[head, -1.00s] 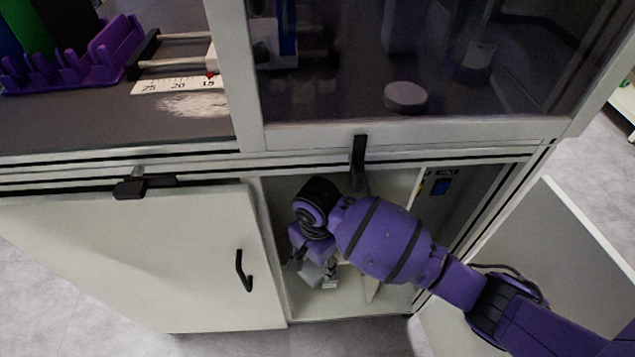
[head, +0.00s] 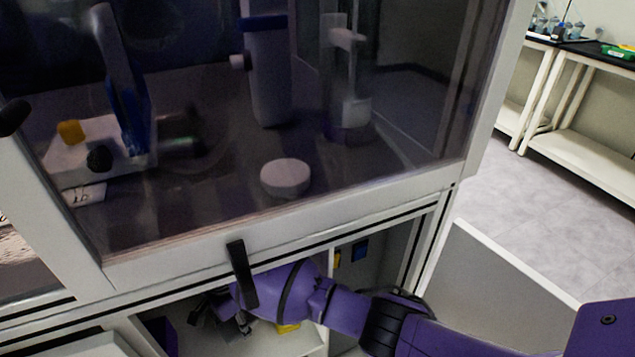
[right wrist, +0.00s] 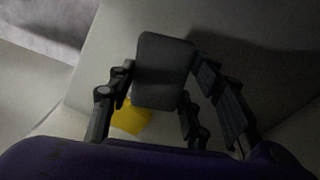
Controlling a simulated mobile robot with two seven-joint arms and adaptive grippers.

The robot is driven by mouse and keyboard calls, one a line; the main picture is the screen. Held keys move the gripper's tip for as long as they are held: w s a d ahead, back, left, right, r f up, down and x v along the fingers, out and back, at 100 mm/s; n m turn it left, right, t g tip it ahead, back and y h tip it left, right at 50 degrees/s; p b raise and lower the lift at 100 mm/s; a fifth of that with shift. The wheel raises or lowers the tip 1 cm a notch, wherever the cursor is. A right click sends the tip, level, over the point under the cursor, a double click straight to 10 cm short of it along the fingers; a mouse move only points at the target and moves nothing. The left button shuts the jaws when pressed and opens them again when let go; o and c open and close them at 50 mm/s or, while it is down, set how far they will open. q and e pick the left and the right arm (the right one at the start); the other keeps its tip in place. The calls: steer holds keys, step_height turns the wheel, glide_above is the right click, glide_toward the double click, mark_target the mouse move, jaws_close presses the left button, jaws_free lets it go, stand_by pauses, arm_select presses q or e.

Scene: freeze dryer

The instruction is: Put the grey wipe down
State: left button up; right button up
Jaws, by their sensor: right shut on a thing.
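The grey wipe (right wrist: 163,70) is a rounded grey block in the right wrist view. It sits between the fingers of my right gripper (right wrist: 165,85), which is shut on it. In the head view my right gripper (head: 228,310) is inside the open lower cabinet (head: 310,343), below the front edge of the enclosure. I cannot make out the wipe there, as the arm and the frame hide much of the cabinet inside. My left gripper is out of view.
A yellow object (right wrist: 130,118) lies beyond the fingers, and yellow also shows under my arm in the head view (head: 288,328). A black handle (head: 241,273) hangs from the frame near my arm. The open cabinet door (head: 500,300) stands at the right.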

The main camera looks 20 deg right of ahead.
step_height(320, 180, down, 3)
steer(key=shift+w+f+b, duration=0.15)
steer(key=shift+f+b, duration=0.05)
steer(key=shift+b, duration=0.35)
steer(key=o, duration=1)
steer(key=shift+f, duration=0.1)
steer(key=shift+c, duration=0.2)
